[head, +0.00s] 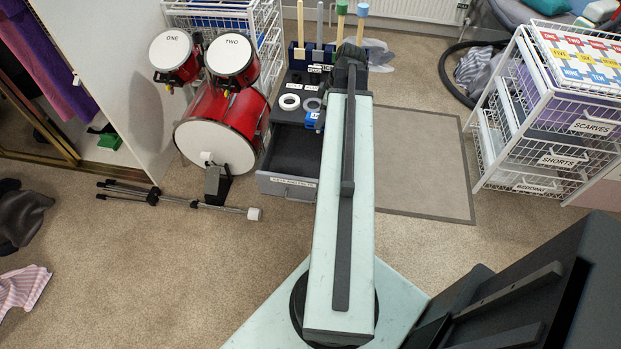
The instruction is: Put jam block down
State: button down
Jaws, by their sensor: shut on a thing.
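A blue block with a white mark, which looks like the jam block (314,121), shows just left of my arm, by the right side of the open grey drawer (290,187). Most of it is hidden under the arm. My gripper (349,62) is at the far end of my arm, where dark parts show. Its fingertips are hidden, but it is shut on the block. I cannot tell whether the block touches anything below it.
A red drum set (222,128) stands left of the drawer, its pedal and stand legs lying in front. White rings (289,102) lie on the drawer unit's top. A grey mat (425,165) lies clear to the right. A wire basket rack (535,140) stands beyond it.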

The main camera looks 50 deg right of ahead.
jog(key=f, duration=0.1)
jog(key=a+f+b, duration=0.1)
jog(key=f, duration=0.1)
jog(key=a+f+b, duration=0.1)
jog(key=shift+w+a+f, duration=0.15)
jog(key=shift+w, duration=0.1)
jog(key=shift+w+a, duration=0.1)
jog(key=shift+w, duration=0.05)
jog(key=b, duration=1)
send_over(314, 162)
notch_tip(314, 162, down, 10)
jog(key=shift+f, duration=0.1)
jog(key=shift+r, duration=0.2)
jog(key=shift+f, duration=0.15)
jog(key=c, duration=0.9)
grip_release()
jog(key=shift+o, duration=0.2)
